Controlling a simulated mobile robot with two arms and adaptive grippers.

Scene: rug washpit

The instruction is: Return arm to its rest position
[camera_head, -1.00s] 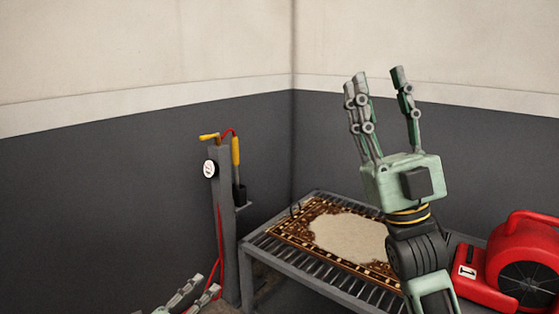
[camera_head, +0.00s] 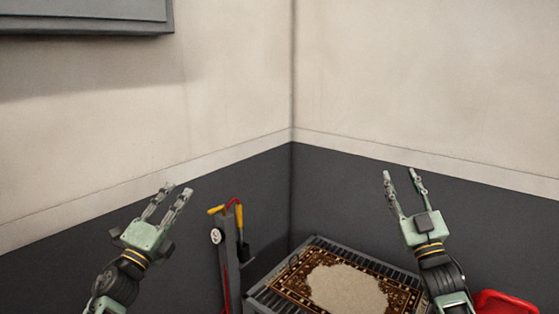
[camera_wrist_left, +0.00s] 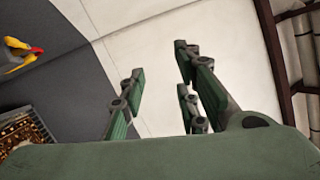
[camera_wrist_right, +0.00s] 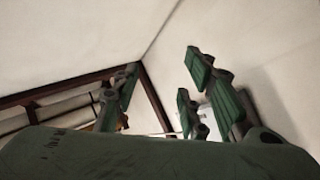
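My left gripper (camera_head: 168,204) is raised at the lower left in the head view, left of the pressure-gauge post. Its fingers point up and to the right, apart, with nothing between them; they also show spread in the left wrist view (camera_wrist_left: 160,88). My right gripper (camera_head: 402,184) is raised at the right, above and in front of the rack's right side. Its fingers point up, apart and empty, and show spread against wall and ceiling in the right wrist view (camera_wrist_right: 160,92). Neither gripper touches anything.
A patterned rug (camera_head: 345,287) lies on a slatted metal rack (camera_head: 318,241) in the corner. A grey post with a gauge (camera_head: 216,236) and a yellow-handled wand stands left of it. A red blower (camera_head: 503,303) is at lower right. Space around both hands looks clear.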

